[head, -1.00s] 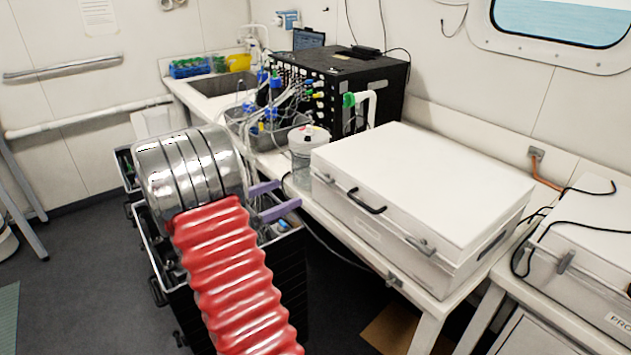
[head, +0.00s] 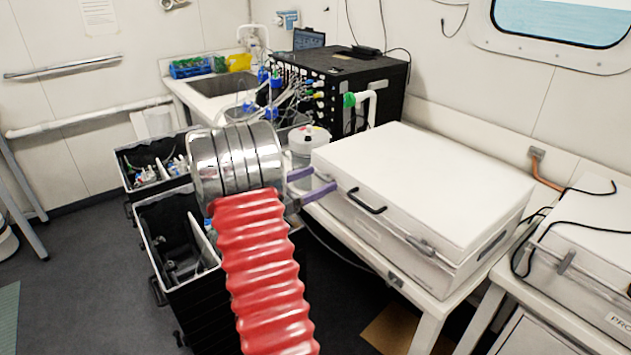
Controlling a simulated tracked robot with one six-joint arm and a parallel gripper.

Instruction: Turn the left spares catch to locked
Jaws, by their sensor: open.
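A large white lidded case (head: 420,185) stands on the bench with a dark handle (head: 367,201) on its front. I see no label saying spares on it. Its right catch (head: 420,246) is a small metal lever on the front, lying at a slant. My gripper (head: 323,178) has two purple fingers, spread apart with nothing visible between them. They point at the left end of the case front, beside the place of the left catch. The left catch is not clearly visible there, so I cannot tell its position or whether a finger touches it.
A white-lidded jar (head: 309,140) stands close behind my gripper. Open black cases (head: 152,225) stand on the floor at left. A black machine (head: 340,80) with tubes is at the back. Another white case (head: 590,265) with a cable is at right.

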